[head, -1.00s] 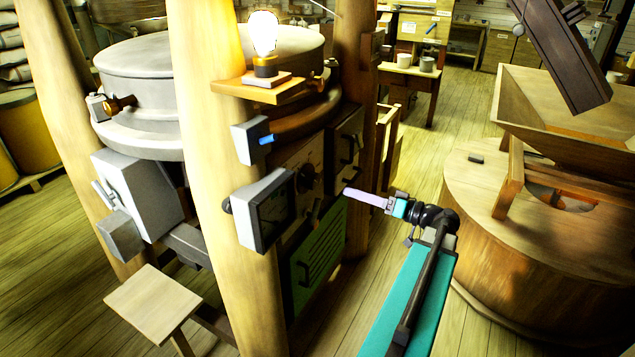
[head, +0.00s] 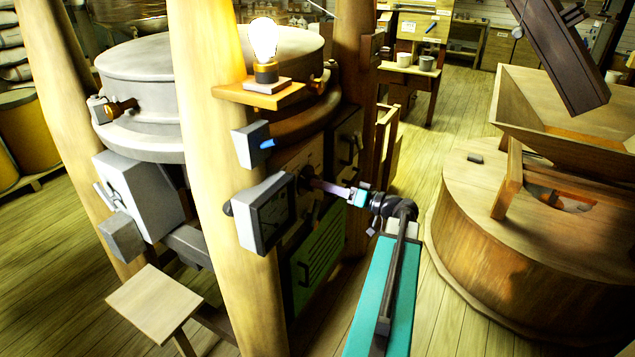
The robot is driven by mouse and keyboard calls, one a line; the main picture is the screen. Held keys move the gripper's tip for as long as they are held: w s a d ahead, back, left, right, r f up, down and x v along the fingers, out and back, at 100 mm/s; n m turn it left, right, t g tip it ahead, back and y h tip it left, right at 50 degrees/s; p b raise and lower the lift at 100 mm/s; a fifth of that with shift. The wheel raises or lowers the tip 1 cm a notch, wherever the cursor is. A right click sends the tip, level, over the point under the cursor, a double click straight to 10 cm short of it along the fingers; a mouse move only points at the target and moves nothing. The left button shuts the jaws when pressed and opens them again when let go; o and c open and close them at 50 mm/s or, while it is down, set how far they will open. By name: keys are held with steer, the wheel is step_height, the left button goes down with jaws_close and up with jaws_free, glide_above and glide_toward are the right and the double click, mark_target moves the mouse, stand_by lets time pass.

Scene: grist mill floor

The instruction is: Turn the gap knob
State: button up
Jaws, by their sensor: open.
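A dark round knob (head: 304,177), which looks like the gap knob, sits on a pale panel on the mill's side, between the two wooden posts. My gripper (head: 316,184) is open. Its long pale jaws point left at the knob, with the tips at or just in front of it. I cannot tell whether the jaws are around the knob or touching it. The tips and part of the knob overlap and are small in the picture.
A grey gauge box (head: 262,215) hangs on the near post, just left of the knob. A green vented panel (head: 318,262) is below. A lit lamp (head: 263,45) stands on a shelf above. A round wooden mill (head: 480,240) with a hopper is at the right.

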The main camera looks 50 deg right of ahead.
steer(key=shift+x, duration=1.6)
steer(key=c, duration=1.1)
steer(key=shift+o, duration=0.2)
steer(key=shift+f+m, duration=0.1)
steer(key=shift+m, duration=0.2)
steer(key=shift+m+b, duration=0.75)
steer(key=shift+m, duration=0.15)
